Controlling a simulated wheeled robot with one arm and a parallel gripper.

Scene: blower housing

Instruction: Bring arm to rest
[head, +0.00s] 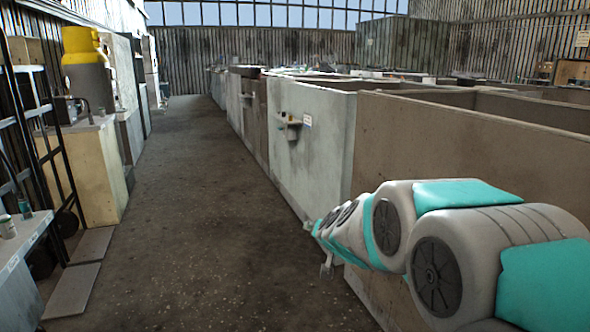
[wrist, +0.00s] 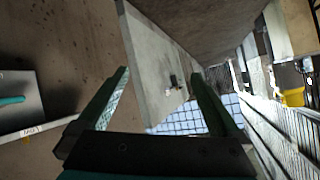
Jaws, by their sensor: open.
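My arm, white with teal covers, reaches forward from the lower right of the head view, beside the long row of grey and brown walled bins. Its far end is foreshortened there, and the gripper is mostly hidden behind the arm links. In the wrist view my gripper (wrist: 158,73) shows two dark green fingers spread wide apart. It is open and nothing is between the fingers. Behind the gap, at a distance, is a pale wall panel (wrist: 150,75) with a small dark fixture on it.
The bin row's grey wall (head: 312,160) carries a small shelf (head: 289,126), and a brown wall (head: 450,150) stands close to my arm. The aisle floor (head: 190,200) is clear.

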